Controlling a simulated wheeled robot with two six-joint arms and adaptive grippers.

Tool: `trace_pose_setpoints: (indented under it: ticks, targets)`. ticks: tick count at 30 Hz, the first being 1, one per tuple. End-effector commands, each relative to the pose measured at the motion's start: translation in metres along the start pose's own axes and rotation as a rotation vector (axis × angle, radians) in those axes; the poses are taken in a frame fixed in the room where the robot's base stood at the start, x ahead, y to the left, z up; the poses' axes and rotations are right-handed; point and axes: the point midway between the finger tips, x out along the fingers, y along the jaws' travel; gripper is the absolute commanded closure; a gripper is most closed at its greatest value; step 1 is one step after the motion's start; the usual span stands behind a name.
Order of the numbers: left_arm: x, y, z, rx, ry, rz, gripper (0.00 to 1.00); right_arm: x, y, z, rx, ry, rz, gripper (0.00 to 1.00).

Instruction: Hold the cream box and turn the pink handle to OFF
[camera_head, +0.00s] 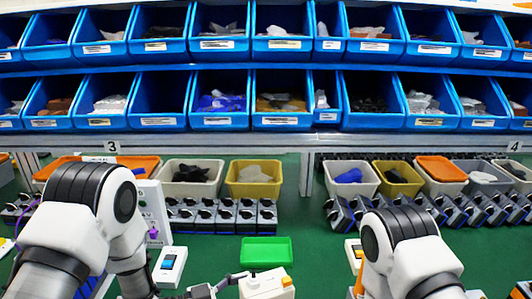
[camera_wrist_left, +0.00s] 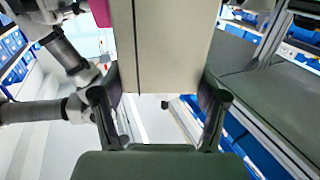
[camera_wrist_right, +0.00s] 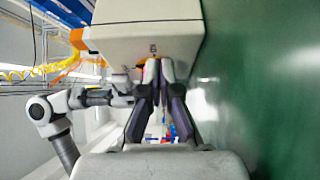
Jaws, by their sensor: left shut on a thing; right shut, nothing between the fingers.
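The cream box (camera_head: 268,287) is at the bottom middle of the head view, with an orange part on its right side. My left gripper (camera_wrist_left: 160,100) is shut on the box (camera_wrist_left: 175,45), one finger on each side. The pink handle (camera_wrist_left: 100,12) shows at the top left of the left wrist view, partly cut off. My right gripper (camera_wrist_right: 159,66) is shut and empty. Its fingertips overlap the lower edge of the box (camera_wrist_right: 145,40) in the right wrist view; I cannot tell whether they touch it. In the head view the right fingers are out of sight.
A green tray (camera_head: 266,250) lies on the green table just behind the box. A white device with a blue screen (camera_head: 169,265) lies to the left. Rows of dark switch units (camera_head: 220,214) and bins stand further back, below shelves of blue bins (camera_head: 218,100).

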Motion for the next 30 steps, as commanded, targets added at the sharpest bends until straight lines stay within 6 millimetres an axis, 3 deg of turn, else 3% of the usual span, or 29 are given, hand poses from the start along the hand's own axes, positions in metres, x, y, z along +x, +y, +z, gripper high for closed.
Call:
trace_pose_setpoints:
  ticks: [30]
  targets:
    - [0.0000,-0.0001,-0.0002,0.000,0.000,0.000,0.97,0.0045,0.0020,-0.0092,0.000,0.001,0.000,1.00]
